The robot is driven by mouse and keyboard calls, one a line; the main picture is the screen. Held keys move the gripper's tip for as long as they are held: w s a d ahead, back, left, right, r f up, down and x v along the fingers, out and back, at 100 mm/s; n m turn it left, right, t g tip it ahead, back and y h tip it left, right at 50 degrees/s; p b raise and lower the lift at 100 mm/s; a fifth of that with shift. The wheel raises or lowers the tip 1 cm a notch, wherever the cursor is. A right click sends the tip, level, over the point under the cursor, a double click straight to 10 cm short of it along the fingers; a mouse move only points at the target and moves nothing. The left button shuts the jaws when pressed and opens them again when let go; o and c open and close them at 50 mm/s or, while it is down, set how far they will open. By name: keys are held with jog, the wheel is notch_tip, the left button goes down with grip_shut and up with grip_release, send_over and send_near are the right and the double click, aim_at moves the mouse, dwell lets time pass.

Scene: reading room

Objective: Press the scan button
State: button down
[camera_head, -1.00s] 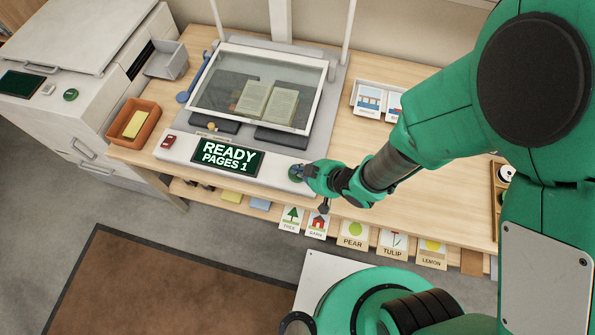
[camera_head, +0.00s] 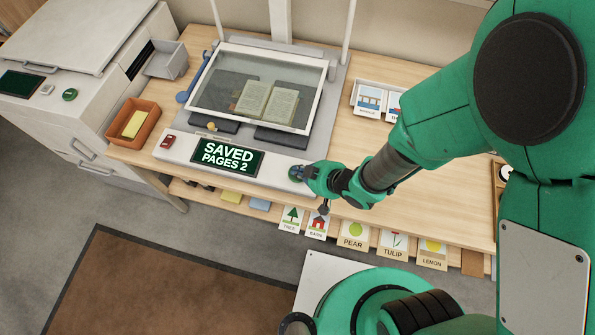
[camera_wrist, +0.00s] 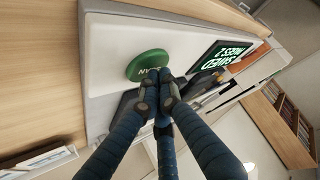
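The scan button (camera_wrist: 147,66) is a round green button on the white front panel of the book scanner (camera_head: 180,150). In the head view my gripper (camera_head: 301,174) is at the panel's right end, over the button and hiding most of it. In the wrist view my gripper (camera_wrist: 162,88) has its fingertips together at the button's lower edge, apparently touching it, with nothing held between them. The scanner display (camera_head: 227,158) reads "SAVED PAGES 2". An open book (camera_head: 268,101) lies under the scanner's glass.
An orange tray (camera_head: 146,130) and a red switch (camera_head: 167,141) are to the left of the display. Picture cards (camera_head: 353,234) stand along the table's front edge. A white tray of cards (camera_head: 369,99) is at right. A white machine (camera_head: 70,117) stands at far left.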

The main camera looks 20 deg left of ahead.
jog(key=shift+r+p, duration=0.85)
jog(key=shift+r, duration=0.05)
jog(key=shift+r+p, duration=2.25)
jog(key=shift+r, duration=0.3)
